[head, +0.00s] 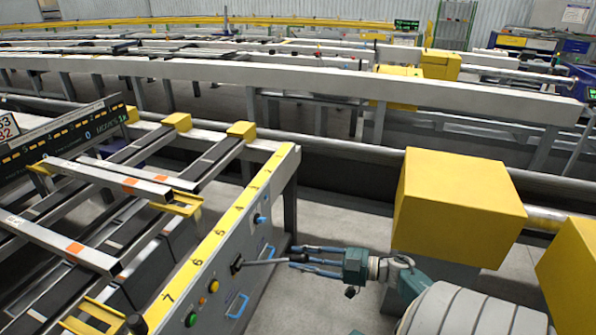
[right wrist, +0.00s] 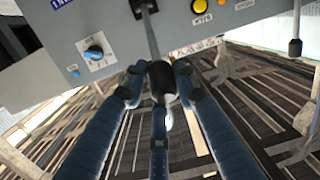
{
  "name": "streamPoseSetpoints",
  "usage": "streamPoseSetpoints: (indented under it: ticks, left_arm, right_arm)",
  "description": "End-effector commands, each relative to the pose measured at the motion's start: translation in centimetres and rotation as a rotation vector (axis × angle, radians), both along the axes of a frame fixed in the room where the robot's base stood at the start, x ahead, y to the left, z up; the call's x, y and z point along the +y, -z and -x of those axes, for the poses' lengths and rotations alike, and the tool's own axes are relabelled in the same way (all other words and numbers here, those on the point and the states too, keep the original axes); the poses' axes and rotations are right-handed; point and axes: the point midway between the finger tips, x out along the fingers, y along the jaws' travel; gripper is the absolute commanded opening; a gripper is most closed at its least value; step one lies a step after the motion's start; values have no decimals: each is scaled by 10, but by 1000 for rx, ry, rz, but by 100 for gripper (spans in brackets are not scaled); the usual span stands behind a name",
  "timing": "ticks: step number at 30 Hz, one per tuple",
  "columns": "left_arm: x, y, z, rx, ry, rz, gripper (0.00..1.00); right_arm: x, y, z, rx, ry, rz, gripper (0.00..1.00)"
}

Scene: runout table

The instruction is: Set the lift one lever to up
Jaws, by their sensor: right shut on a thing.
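The lever (head: 272,261) is a grey rod with a dark base on the sloped grey control panel (head: 222,252). It sticks out from the panel toward my right gripper (head: 312,261). In the right wrist view the lever's rod (right wrist: 151,38) runs from its black slot down to a dark knob between the blue fingers of my right gripper (right wrist: 157,78). That gripper is shut on the lever's end, and the fingers partly hide the knob. I cannot read a lift one label by it. My left gripper is not in view.
A blue knob (right wrist: 94,52), a yellow button (right wrist: 199,6) and blue handles (head: 237,305) are close by on the panel. A second rod with a black end (right wrist: 295,46) is at the right. A large yellow box (head: 457,205) stands beside my right arm.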

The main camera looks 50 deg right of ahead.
Motion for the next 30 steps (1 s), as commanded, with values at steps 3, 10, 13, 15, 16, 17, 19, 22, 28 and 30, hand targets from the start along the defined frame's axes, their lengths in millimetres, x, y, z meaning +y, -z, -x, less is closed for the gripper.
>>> streamPoseSetpoints:
  ticks: [3,10,13,15,16,17,19,22,28,30]
  left_arm:
    - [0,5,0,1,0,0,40]
    - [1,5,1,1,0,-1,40]
    - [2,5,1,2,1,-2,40]
    - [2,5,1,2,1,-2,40]
    - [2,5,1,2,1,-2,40]
    - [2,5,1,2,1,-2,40]
    - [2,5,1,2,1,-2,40]
    - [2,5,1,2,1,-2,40]
    - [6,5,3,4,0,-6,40]
    - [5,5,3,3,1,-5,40]
  right_arm:
    - [5,11,6,4,-13,-5,0]
    - [6,11,7,2,-15,-6,0]
    - [6,11,7,3,-15,-7,0]
    - [6,11,7,3,-15,-7,0]
    - [6,11,7,3,-15,-7,32]
    - [6,11,7,3,-15,-7,38]
    - [5,10,6,2,-14,-7,43]
    - [4,8,5,-2,-11,-6,43]
    - [2,6,5,-5,-8,-5,43]
    - [0,6,8,-4,-7,-5,43]
